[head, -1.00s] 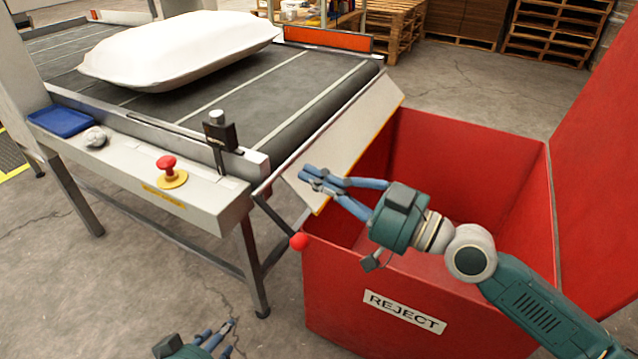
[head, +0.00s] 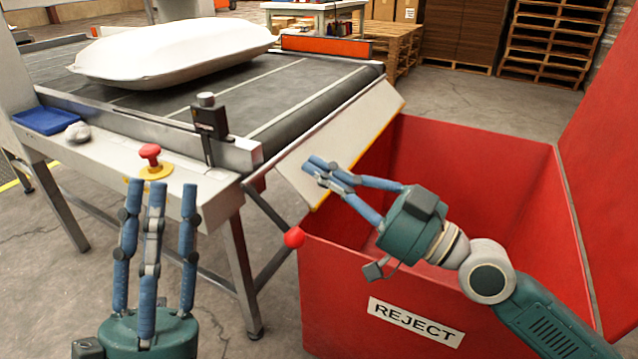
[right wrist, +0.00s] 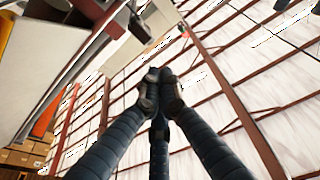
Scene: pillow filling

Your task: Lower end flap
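The end flap (head: 330,145) is a pale panel with a yellow edge at the conveyor's end. It slopes down toward the red reject bin. A lever with a red knob (head: 294,237) hangs below the flap's near side. My right gripper (head: 318,170) is in front of the flap's lower part in the head view; contact cannot be told. Its fingertips meet in the right wrist view (right wrist: 160,75), with nothing seen between them. My left gripper (head: 158,190) points up in front of the conveyor's near side, fingers spread and empty.
The open red reject bin (head: 480,150) stands beyond the conveyor's end. A white filled pillow (head: 175,50) lies on the dark belt (head: 310,80). A red stop button (head: 150,155), a blue tray (head: 48,120) and a black post (head: 208,120) are on the near rail.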

